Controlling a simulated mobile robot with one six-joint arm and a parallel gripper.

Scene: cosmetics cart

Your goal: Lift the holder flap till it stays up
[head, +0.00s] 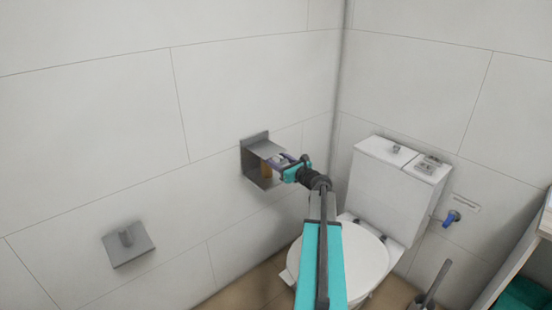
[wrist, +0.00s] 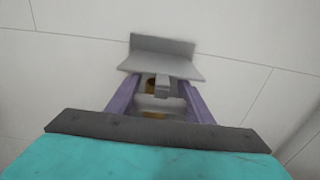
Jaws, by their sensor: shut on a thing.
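The grey metal holder (head: 247,168) is fixed to the tiled wall left of the corner. A brown part (head: 266,171) shows inside, under the flap. My gripper (head: 282,163) is at the holder's front right, its purple fingers (wrist: 160,92) reaching to the flap's front edge on either side of the tab. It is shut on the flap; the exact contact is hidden.
The toilet (head: 350,268) with its cistern (head: 391,190) stands close right of my arm. A second grey wall fitting (head: 128,244) is at lower left. A toilet brush (head: 436,283) and a shelf (head: 520,250) are at the right. The wall above the holder is bare.

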